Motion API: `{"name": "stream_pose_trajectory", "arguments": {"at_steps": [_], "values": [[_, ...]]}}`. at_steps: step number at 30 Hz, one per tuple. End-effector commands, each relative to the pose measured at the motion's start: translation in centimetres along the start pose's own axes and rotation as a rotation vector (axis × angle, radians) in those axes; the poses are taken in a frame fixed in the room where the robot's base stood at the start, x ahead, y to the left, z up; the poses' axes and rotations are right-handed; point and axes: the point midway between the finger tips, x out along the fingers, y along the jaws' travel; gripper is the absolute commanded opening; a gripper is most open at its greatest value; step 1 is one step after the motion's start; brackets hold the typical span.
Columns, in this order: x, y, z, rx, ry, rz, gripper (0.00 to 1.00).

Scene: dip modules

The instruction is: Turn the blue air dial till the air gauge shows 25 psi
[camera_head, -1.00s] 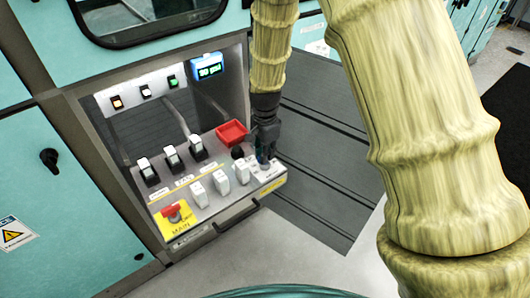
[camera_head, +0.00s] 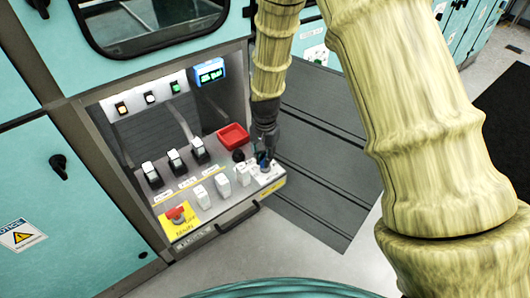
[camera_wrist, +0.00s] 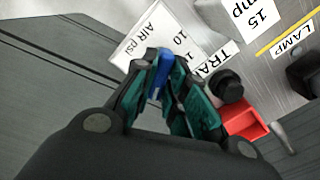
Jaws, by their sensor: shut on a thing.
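The blue air dial (camera_wrist: 159,78) stands between the fingers of my gripper (camera_wrist: 168,85) in the wrist view, beside a white label reading "AIR psi" (camera_wrist: 150,38). My gripper is shut on the dial. In the head view my gripper (camera_head: 265,157) reaches down to the right end of the control panel, and a bit of the blue dial (camera_head: 262,162) shows under it. The air gauge (camera_head: 210,73) is a blue box with a lit green display at the back. Its small digits look like 25 psi, but they are blurred.
A red tray (camera_head: 233,136) and a black knob (camera_head: 239,155) are close to my gripper. White switches (camera_head: 222,184) line the panel to the left. A red main switch (camera_head: 176,214) on a yellow plate is at the front left.

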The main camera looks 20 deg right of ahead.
Motion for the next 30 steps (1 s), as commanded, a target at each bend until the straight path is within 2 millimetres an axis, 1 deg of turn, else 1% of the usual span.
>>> {"name": "stream_pose_trajectory", "arguments": {"at_steps": [1, 6, 13, 19, 30], "values": [[-0.25, 0.01, 0.01, -0.034, -0.001, 0.0, 0.0], [-0.21, -0.04, -0.01, -0.15, 0.0, -0.001, 0.0], [-0.12, -0.06, -0.05, -0.255, 0.001, -0.001, 0.0], [-0.05, -0.04, -0.06, -0.296, 0.001, -0.001, 0.0], [-0.02, -0.05, -0.08, -0.303, 0.002, -0.001, 0.0]]}}
